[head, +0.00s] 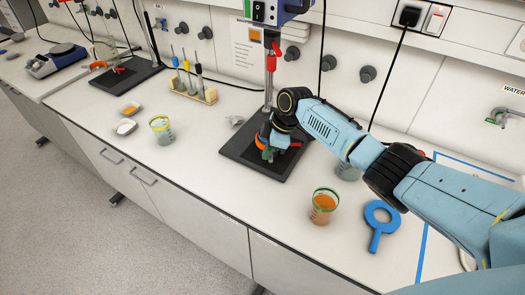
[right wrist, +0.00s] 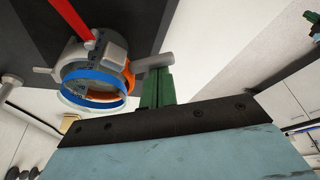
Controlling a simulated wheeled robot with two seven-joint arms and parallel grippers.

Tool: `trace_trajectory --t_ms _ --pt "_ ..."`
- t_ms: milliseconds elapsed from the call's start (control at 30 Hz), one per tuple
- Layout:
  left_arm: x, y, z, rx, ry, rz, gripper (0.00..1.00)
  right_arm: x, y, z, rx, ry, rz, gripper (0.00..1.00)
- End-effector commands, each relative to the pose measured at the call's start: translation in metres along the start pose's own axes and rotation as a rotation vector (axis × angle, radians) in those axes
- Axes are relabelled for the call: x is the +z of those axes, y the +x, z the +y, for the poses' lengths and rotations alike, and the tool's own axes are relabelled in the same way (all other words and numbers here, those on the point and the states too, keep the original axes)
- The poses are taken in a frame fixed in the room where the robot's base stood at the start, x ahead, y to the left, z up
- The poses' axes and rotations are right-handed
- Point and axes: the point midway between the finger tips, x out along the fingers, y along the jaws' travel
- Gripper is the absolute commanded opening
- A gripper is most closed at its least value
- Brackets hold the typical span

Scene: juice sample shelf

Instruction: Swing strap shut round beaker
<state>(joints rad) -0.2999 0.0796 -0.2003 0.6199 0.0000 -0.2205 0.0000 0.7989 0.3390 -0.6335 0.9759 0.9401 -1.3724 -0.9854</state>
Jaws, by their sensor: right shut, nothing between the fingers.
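The beaker (right wrist: 92,98) is glass with a blue band and is held at the stand in a grey clamp (right wrist: 92,58). An orange strap part (right wrist: 129,76) lies along its side. I cannot tell whether the strap is fully closed. In the head view the orange part (head: 261,141) shows beside my wrist, and my arm hides most of the beaker. My right gripper (head: 268,153) is shut and empty. Its green fingers (right wrist: 157,88) are right by a grey stub (right wrist: 155,61) that sticks out from the clamp; contact is unclear. My left gripper is not in view.
The stand has a black base (head: 240,149) and an upright rod (head: 269,80). A beaker of orange juice (head: 323,207) and a blue ring tool (head: 376,239) stand to the right. Another beaker (head: 162,131) and small dishes (head: 125,126) are left. The front counter between is clear.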

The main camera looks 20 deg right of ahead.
Motion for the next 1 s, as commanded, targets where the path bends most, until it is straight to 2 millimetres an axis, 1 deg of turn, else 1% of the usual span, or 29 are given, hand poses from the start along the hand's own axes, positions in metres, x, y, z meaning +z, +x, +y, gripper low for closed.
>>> trace_trajectory --t_ms 233,700,767,867,1000 --pt "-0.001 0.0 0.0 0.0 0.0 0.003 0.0 0.004 -0.001 0.001 0.0 0.001 -0.001 0.0" --pt "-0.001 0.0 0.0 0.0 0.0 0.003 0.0 0.004 -0.001 0.001 0.0 0.002 -0.001 0.0" --pt "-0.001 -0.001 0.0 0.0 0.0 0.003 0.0 0.001 -0.001 0.0 0.0 0.003 -0.001 0.0" --pt "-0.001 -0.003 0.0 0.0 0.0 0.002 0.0 -0.007 0.001 -0.002 0.001 0.006 0.002 0.0" --pt "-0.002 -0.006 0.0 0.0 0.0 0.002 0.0 -0.027 0.006 -0.007 0.005 0.017 0.002 0.0"
